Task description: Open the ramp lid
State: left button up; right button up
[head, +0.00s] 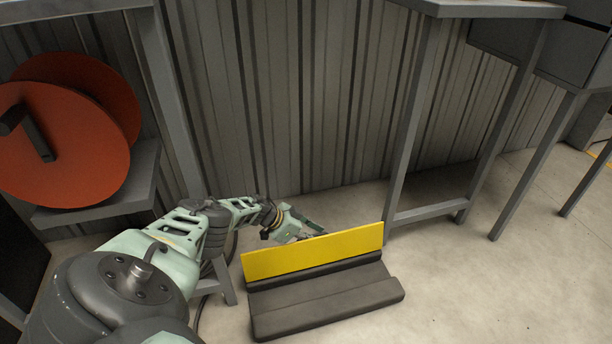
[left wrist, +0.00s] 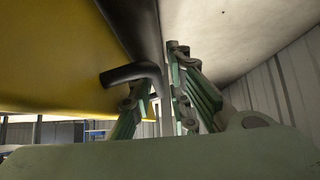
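The ramp lid (head: 313,251) is a yellow panel with a dark lower edge. It stands raised, nearly upright, at the back of the dark stepped ramp base (head: 325,300) on the floor. My left gripper (head: 308,236) is behind the lid's top edge, and its fingertips are partly hidden there. In the left wrist view, the yellow lid (left wrist: 55,55) fills the upper left. My right gripper is out of view.
Orange discs (head: 60,140) sit on a grey stand at the left. A corrugated wall (head: 310,90) is behind the ramp. Grey table legs (head: 412,120) stand close to the lid's right end. The concrete floor (head: 500,290) at the right is clear.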

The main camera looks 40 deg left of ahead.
pick_arm(q)
jog(key=shift+v, duration=0.9)
jog(key=v, duration=1)
